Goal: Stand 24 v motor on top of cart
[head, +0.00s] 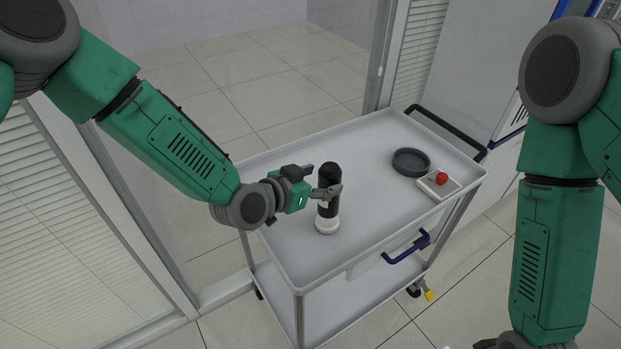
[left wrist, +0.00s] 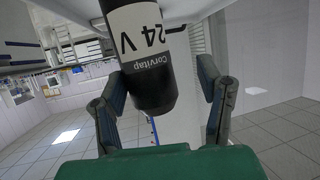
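The 24 V motor (head: 329,180) is a black cylinder with a white lower part, upright at the left-front half of the grey cart's top (head: 365,150). In the left wrist view the motor (left wrist: 148,70) shows its white "24 V" label upside down and its rounded black end. My left gripper (head: 328,192) is at the motor's upper part, with one finger on each side. The left wrist view shows a gap between the motor and the right-hand finger, so the gripper (left wrist: 165,105) looks open around it. My right gripper (head: 505,343) is mostly cut off at the bottom edge.
A dark round dish (head: 411,161) and a grey box with a red button (head: 439,184) sit at the cart's right end. The cart has a raised rim, a black handle (head: 447,133) and a blue handle (head: 408,248). Its middle top is clear. A glass partition stands at left.

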